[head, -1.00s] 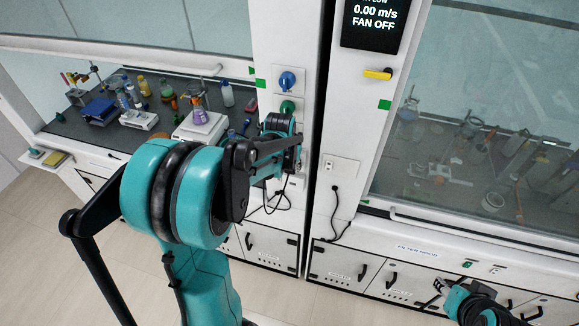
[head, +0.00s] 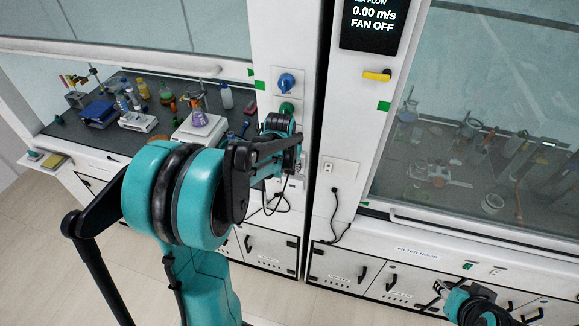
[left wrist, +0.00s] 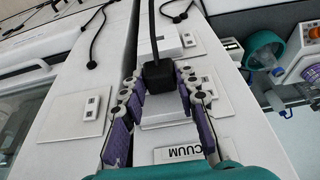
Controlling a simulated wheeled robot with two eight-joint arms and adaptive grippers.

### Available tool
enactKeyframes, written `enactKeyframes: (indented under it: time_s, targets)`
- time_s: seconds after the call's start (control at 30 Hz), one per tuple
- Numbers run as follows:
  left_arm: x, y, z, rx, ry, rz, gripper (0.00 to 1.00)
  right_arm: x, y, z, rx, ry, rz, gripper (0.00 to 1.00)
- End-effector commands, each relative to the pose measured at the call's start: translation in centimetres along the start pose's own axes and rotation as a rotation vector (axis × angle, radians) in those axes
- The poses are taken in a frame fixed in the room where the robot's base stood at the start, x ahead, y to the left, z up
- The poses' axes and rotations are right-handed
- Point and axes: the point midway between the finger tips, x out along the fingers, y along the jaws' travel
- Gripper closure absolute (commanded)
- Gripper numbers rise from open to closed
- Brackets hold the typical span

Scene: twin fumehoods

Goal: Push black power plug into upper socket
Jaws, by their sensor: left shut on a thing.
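The black power plug (left wrist: 158,74) is between the fingertips of my left gripper (left wrist: 159,79) in the left wrist view, with its thick black cord running to the top edge. The gripper is shut on it, in front of the white outlet plate (left wrist: 192,46) on the left hood's post. A small socket (left wrist: 188,40) shows beside the plug. The plug hides what is behind it, so I cannot tell whether its pins touch a socket. In the head view my left gripper (head: 297,152) is at the post, mostly hidden by its arm. My right gripper (head: 439,290) is low at the right, away from the post.
A second outlet plate (head: 341,172) with a corded plug (head: 334,191) is on the right post. Blue (head: 287,83) and green (head: 287,108) knobs sit above my left gripper. Glassware and a scale (head: 199,130) stand in the left hood. The right sash (head: 470,110) is down.

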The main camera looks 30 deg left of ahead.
Motion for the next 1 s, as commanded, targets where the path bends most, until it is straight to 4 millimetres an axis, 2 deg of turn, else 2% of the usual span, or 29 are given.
enactKeyframes:
  time_s: [0.67,0.7,0.77,1.0]
  targets:
    - [0.2,0.0,-0.6,0.0,0.003,0.0,0.98,0.27,0.0,0.19,0.0,0.0,0.0,0.6]
    - [0.17,0.0,-0.6,0.0,0.003,0.0,0.59,0.24,0.0,0.17,0.0,0.0,0.0,0.6]
    - [0.17,0.0,-0.58,0.0,0.002,0.0,0.46,0.24,0.0,0.17,0.0,0.0,0.0,0.6]
    - [0.18,0.0,-0.51,0.0,0.001,0.0,0.46,0.24,0.0,0.17,0.0,0.0,0.0,0.6]
